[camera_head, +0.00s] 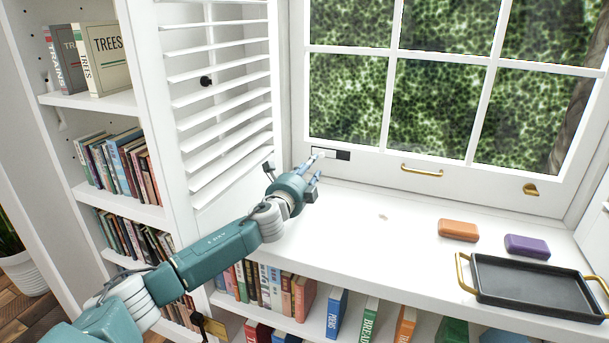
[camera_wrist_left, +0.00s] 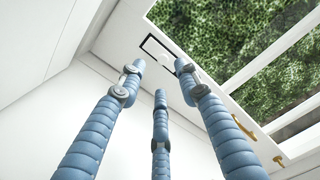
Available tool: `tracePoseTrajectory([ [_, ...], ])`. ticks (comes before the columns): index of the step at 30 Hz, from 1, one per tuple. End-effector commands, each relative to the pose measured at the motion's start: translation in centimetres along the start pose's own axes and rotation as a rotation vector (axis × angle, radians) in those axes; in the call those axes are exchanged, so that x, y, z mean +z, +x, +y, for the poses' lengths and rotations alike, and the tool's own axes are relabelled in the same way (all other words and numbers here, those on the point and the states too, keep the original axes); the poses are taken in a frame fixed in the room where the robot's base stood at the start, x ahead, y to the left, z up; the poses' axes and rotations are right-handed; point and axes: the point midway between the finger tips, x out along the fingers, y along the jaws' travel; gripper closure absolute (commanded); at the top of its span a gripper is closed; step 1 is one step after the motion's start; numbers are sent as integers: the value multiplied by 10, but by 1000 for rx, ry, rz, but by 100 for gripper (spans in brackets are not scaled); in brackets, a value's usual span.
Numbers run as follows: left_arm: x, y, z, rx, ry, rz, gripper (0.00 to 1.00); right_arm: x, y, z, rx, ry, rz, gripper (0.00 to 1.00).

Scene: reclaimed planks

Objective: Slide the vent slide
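The vent slide (camera_head: 319,153) is a small white piece at the left end of a dark slot (camera_head: 343,155) in the window's bottom rail. In the left wrist view the slide (camera_wrist_left: 166,58) sits in the black-edged slot, just beyond the fingertips. My left gripper (camera_head: 312,168) has blue segmented fingers and is right in front of the slide. In the wrist view its fingers (camera_wrist_left: 161,72) stand apart with nothing held between them. The right fingertip overlaps the slide's right side in the picture; I cannot tell if it touches. My right gripper is not in view.
A gold handle (camera_head: 421,170) and a gold latch (camera_head: 531,189) are on the window rail to the right. An orange block (camera_head: 458,230), a purple block (camera_head: 527,246) and a black tray (camera_head: 540,312) lie on the white sill. White shutters (camera_head: 222,115) stand close on the left.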

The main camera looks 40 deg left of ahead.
Motion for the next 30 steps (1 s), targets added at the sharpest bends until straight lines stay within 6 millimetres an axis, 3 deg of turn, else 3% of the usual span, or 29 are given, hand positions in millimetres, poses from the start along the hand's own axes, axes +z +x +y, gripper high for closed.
tracePoseTrajectory([
  [3, 0, -21, 1, 1, 3, 2, 66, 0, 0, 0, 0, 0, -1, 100],
  [9, 1, -39, 0, 0, 1, -1, 66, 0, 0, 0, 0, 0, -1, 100],
  [30, 1, -41, 0, 0, 0, -1, 66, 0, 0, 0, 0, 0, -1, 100],
])
